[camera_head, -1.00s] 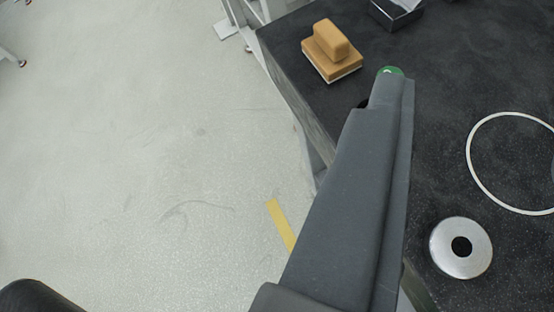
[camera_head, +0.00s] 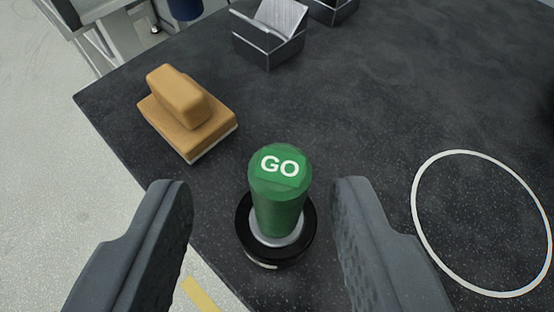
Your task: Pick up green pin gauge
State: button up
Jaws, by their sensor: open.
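The green pin gauge (camera_head: 279,195) stands upright with "GO" in white on its top. Its lower end sits in a round black holder (camera_head: 246,245) with a silvery ring around the pin, on the dark table. My gripper (camera_head: 262,200) is open, with one grey finger to the left of the pin and one to the right. Both fingers look clear of the pin and the holder. The bottom of the pin is hidden in the holder.
A tan block with a handle (camera_head: 190,115) lies behind and left of the pin, near the table's left edge. A metal box (camera_head: 268,45) stands farther back. A white circle (camera_head: 418,215) is marked on the dark table (camera_head: 400,100) at right.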

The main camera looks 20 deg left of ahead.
jog(key=shift+d+b+x, duration=0.2)
jog(key=shift+b+x, duration=0.2)
jog(key=shift+x, duration=0.9)
jog(key=shift+d+b+x, duration=0.2)
jog(key=shift+b+x, duration=0.2)
jog(key=shift+x, duration=0.95)
grip_shut()
